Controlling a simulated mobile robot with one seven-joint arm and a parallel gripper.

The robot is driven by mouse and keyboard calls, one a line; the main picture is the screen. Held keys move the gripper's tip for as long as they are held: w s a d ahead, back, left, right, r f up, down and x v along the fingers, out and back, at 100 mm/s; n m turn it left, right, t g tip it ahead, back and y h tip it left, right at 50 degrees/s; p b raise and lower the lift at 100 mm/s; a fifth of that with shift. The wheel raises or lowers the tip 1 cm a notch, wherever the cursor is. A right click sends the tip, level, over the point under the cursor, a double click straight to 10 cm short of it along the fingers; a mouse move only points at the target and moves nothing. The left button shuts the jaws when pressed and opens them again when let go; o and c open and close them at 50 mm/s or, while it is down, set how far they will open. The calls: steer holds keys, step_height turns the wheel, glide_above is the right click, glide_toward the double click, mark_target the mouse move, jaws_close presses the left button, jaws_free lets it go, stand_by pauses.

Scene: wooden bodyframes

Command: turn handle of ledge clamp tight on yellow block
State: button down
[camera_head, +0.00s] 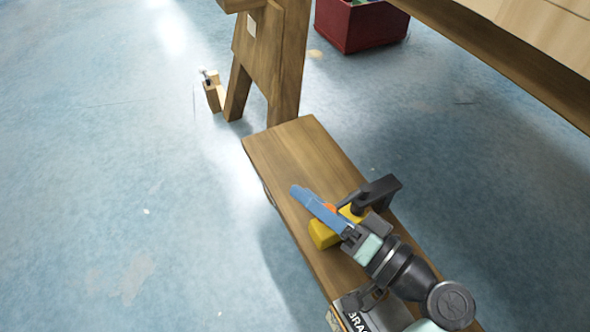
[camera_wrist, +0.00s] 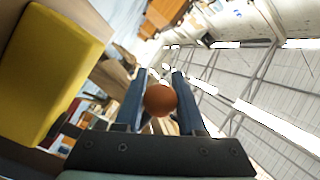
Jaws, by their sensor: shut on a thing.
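The yellow block (camera_head: 322,234) rests on a wooden ledge (camera_head: 290,150) in the head view. It fills the left of the wrist view (camera_wrist: 48,70). A black clamp (camera_head: 376,194) stands at the ledge's right edge beside the block. Its handle ends in an orange round knob (camera_wrist: 159,100), of which only a sliver shows in the head view (camera_head: 330,207). My gripper (camera_wrist: 159,75) has its two blue fingers on either side of the knob and is shut on it. In the head view, my gripper (camera_head: 298,191) lies across the block's far side and hides much of the handle.
A wooden trestle leg (camera_head: 290,65) rises beyond the ledge's far end, with a small wooden piece (camera_head: 214,95) near it on the floor. A red crate (camera_head: 358,27) stands at the back. A dark box (camera_head: 375,312) sits at the ledge's near end. Blue floor is clear at left.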

steer(key=shift+s+d+n+g+y, duration=0.3)
steer(key=shift+s+n+g+y, duration=0.2)
steer(key=shift+n+g, duration=0.25)
steer(key=shift+s+d+n+g+y, duration=0.25)
steer(key=shift+s+n+g+y, duration=0.25)
steer(key=shift+g, duration=0.35)
steer(key=c, duration=0.5)
jaws_free()
steer(key=shift+r+p, duration=0.1)
steer(key=shift+p, duration=0.25)
